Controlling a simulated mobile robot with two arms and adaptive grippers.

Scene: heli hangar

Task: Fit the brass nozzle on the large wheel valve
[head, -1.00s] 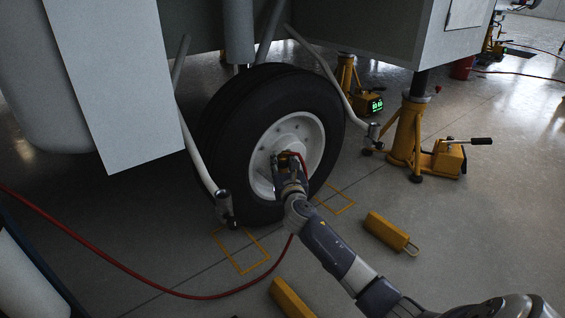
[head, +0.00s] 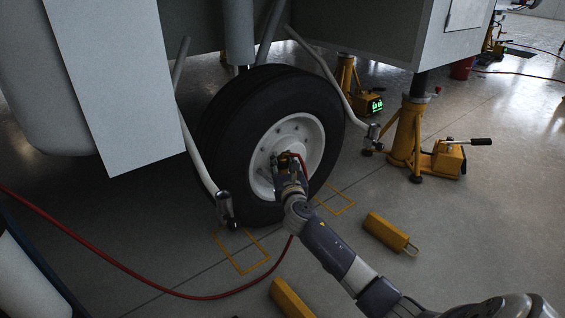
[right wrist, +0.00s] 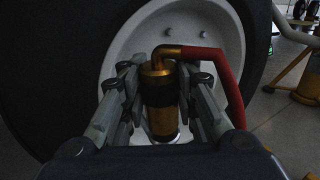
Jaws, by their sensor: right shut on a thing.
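The large wheel (head: 262,150) has a black tyre and a white hub with bolts; the hub also shows in the right wrist view (right wrist: 200,30). My right gripper (head: 288,162) is at the hub's centre. In the right wrist view it (right wrist: 160,100) is shut on the brass nozzle (right wrist: 158,88), a brass cylinder with a dark band. A brass elbow at its top leads to a red hose. The nozzle stands upright in that picture, in front of the hub. The valve is hidden behind the nozzle and fingers, and I cannot tell whether they touch. My left gripper is not in view.
The red hose (head: 120,268) runs across the floor. Yellow chocks (head: 390,233) lie right of the wheel and at the bottom (head: 290,299). A yellow jack (head: 408,135) stands to the right. Pale struts flank the wheel. A white panel (head: 115,85) hangs at left.

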